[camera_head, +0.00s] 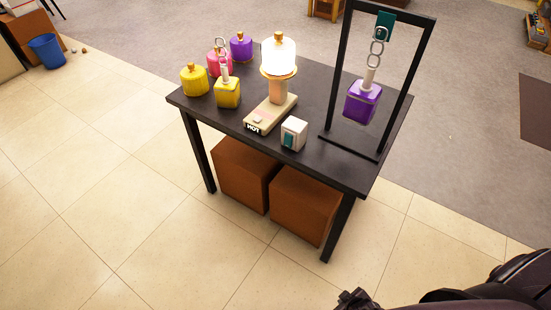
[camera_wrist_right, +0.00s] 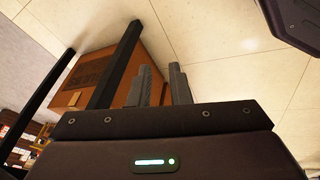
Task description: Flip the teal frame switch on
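A small white block with a teal panel (camera_head: 293,134) sits on the front part of the black table, right of the glowing lamp. It looks like the teal switch, but its on or off state is too small to tell. A teal plate (camera_head: 386,24) also hangs at the top of a black stand, with a chain below it. My right gripper (camera_head: 355,298) is low at the bottom right of the head view, well away from the table top. In the right wrist view, its two grey fingers (camera_wrist_right: 166,85) stand a little apart with nothing visible between them. My left gripper is out of view.
The black table (camera_head: 335,172) holds a lit lamp (camera_head: 279,54) on a beige base, several yellow, pink and purple containers, and a purple block (camera_head: 362,102) hanging in the black stand (camera_head: 422,70). Brown boxes (camera_head: 243,172) stand underneath. Tiled floor in front is clear.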

